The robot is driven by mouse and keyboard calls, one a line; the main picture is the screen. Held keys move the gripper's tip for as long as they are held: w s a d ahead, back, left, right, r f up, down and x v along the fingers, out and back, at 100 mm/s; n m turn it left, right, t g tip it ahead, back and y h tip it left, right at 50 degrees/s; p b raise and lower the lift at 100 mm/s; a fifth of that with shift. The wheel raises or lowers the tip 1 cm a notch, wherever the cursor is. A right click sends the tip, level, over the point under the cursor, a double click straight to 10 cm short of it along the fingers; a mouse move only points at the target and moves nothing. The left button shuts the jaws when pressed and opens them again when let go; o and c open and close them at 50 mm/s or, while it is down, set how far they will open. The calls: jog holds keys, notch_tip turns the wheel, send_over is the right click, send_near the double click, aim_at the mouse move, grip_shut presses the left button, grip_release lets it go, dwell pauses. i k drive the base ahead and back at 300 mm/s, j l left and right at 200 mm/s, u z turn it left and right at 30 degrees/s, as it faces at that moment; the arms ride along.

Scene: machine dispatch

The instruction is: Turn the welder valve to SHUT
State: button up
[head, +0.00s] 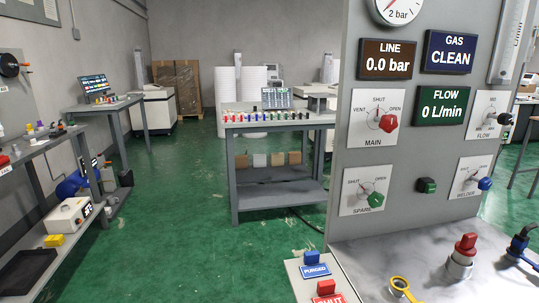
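The welder valve is a blue knob (486,184) on a white dial plate marked WELDER (463,188), low on the right of the grey panel (420,225). The plate carries an OPEN label at its upper right; its other marking is too small to read surely. The knob stands out from the plate, and its exact pointing direction is unclear. The LINE display (388,70) reads 0.0 bar, the FLOW display (441,107) reads 0 L/min, and the GAS display (450,53) reads CLEAN. My gripper is not in view.
The panel also holds a red MAIN knob (389,123), a green SPARE knob (375,200), a black FLOW knob (505,118) and a green button (426,185). Below it, a red-topped fitting (466,246) and a blue fitting (519,243) stand up. Green floor (180,220) is clear at left.

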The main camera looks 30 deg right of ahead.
aim_at(485, 183)
jog(key=z, duration=1.25)
